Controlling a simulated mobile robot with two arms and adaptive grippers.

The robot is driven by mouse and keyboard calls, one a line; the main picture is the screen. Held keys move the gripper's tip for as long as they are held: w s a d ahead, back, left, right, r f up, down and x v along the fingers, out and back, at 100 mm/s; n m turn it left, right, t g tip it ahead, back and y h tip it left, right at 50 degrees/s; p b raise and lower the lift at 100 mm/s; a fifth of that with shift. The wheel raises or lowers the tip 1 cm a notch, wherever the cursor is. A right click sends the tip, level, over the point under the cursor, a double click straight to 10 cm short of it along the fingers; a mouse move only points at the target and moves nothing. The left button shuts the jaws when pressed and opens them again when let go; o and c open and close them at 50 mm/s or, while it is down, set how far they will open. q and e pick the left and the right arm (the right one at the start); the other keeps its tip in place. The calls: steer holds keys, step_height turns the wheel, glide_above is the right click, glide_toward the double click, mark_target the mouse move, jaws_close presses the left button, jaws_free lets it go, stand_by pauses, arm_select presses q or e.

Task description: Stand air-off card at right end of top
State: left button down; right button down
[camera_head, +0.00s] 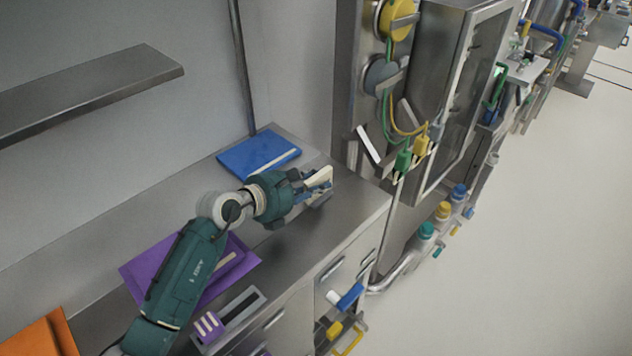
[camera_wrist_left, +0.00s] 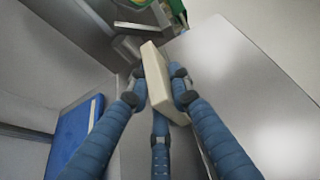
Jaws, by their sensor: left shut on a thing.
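My left gripper (camera_head: 313,185) is shut on a cream card (camera_head: 322,177), held near the right end of the steel top (camera_head: 345,215). In the left wrist view the card (camera_wrist_left: 156,75) is a plain, thick block between the blue fingers. I see no writing on it, so I cannot tell whether it is the air-off card. I cannot tell whether its lower edge touches the top. My right gripper is not in view.
A blue mat (camera_head: 247,160) with a pale strip lies behind the gripper. A purple mat (camera_head: 150,265) lies partly under my left arm, and an orange one (camera_head: 40,338) is at lower left. A steel cabinet (camera_head: 435,90) with valves and cables stands beyond the top's right end.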

arm_select(q)
steer(key=shift+f, duration=0.15)
steer(key=c, duration=1.6)
jaws_free()
steer(key=shift+s+a+r+p, duration=0.25)
steer(key=shift+a+r+p, duration=0.05)
steer(key=shift+p, duration=0.15)
steer(key=p+v, duration=0.5)
steer(key=v, duration=0.5)
steer(key=shift+s+a, duration=0.2)
steer(key=shift+s, duration=0.05)
steer(key=shift+s+a+r, duration=0.1)
steer(key=shift+s+a, duration=0.1)
steer(key=shift+r+p, duration=0.1)
steer(key=shift+p, duration=0.2)
